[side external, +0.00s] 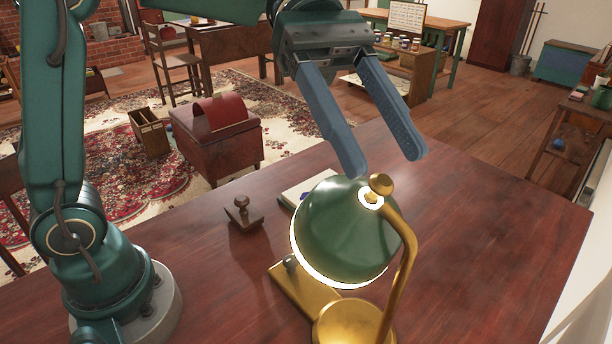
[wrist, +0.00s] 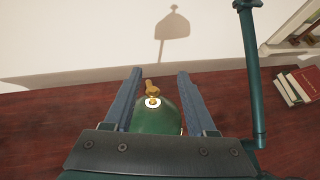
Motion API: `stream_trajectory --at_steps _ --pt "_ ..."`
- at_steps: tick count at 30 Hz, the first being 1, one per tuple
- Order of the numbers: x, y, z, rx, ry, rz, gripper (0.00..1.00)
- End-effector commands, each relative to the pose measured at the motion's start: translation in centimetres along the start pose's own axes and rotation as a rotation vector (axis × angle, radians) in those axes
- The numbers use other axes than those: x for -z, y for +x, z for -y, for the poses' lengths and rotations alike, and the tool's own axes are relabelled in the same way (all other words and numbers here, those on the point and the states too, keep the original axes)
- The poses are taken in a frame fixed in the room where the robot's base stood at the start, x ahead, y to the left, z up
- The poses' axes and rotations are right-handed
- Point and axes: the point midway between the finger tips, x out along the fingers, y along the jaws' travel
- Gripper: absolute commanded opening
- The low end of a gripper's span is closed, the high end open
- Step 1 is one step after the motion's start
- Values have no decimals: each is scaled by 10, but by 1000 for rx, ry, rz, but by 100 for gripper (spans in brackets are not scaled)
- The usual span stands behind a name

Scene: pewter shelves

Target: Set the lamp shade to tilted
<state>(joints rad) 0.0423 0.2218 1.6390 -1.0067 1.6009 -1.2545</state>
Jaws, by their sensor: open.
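A desk lamp with a green dome shade (side external: 345,232) and a brass stem and base (side external: 350,322) stands near the front of the dark red wooden desk. The shade's lit rim faces down and to the left in the side external view. A brass knob (side external: 381,185) tops it. My gripper (side external: 385,165) is open and empty, with its blue fingers just above and behind the shade. In the wrist view the shade (wrist: 160,116) shows between the two fingers, partly hidden by my gripper's body. Contact with the shade is not clear.
A wooden stamp (side external: 243,213) stands on the desk left of the lamp. A pale notepad (side external: 303,193) lies partly behind the shade. The desk's right side is clear.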

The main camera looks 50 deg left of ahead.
Motion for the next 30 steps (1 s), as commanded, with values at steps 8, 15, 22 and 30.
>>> stream_trajectory --at_steps 8,15,22,30 --pt "-9 1 22 -92 -120 -449 56" --pt "-16 -17 17 -333 -237 -626 56" --pt "-16 -22 14 -421 -282 -652 56" --pt "-1 -5 8 -416 -283 -653 56"
